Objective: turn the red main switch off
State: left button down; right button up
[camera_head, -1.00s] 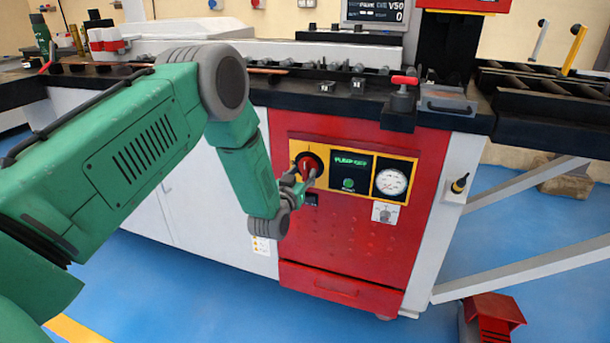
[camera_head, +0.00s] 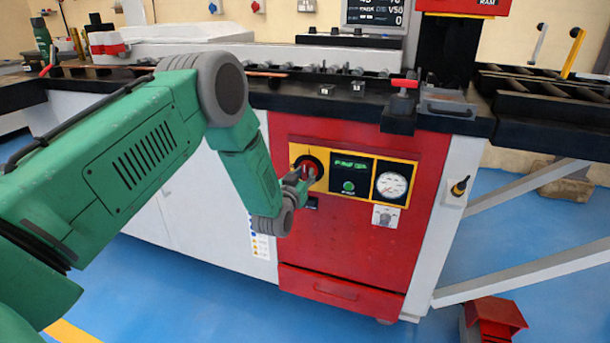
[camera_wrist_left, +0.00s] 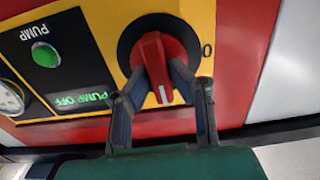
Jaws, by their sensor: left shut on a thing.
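The red main switch (camera_head: 307,170) is a knob on a round black base in a yellow panel on the machine's red front. My left gripper (camera_head: 303,175) reaches it from the lower left and partly hides it in the head view. In the left wrist view, the red knob (camera_wrist_left: 155,58) sits between the two grey fingers of my left gripper (camera_wrist_left: 161,72), which are shut on its sides. The knob's white mark points down in that picture, towards the palm, and a "0" is printed right of the black base. My right gripper is not in view.
Beside the switch are a green-lit display (camera_head: 350,164), a green pump button (camera_head: 348,186) and a round gauge (camera_head: 391,185). A red-handled clamp (camera_head: 403,90) stands on the bench edge above. A red pedal box (camera_head: 493,315) is on the blue floor at right.

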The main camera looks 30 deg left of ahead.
pick_arm(q)
jog(key=n, duration=0.5)
jog(key=shift+s+a+f, duration=0.1)
jog(key=shift+a, duration=0.15)
jog(key=n+b, duration=0.1)
jog(key=n, duration=0.3)
jog(key=n+b, duration=0.2)
jog(key=n, duration=0.2)
jog(key=n+b, duration=0.2)
jog(key=n, duration=0.2)
jog(key=shift+a+f, duration=0.15)
jog(key=shift+f, duration=0.25)
jog(key=shift+s+n, duration=0.1)
jog(key=shift+n, duration=0.4)
jog(key=c, duration=1.5)
grip_release()
jog(key=shift+a, duration=0.1)
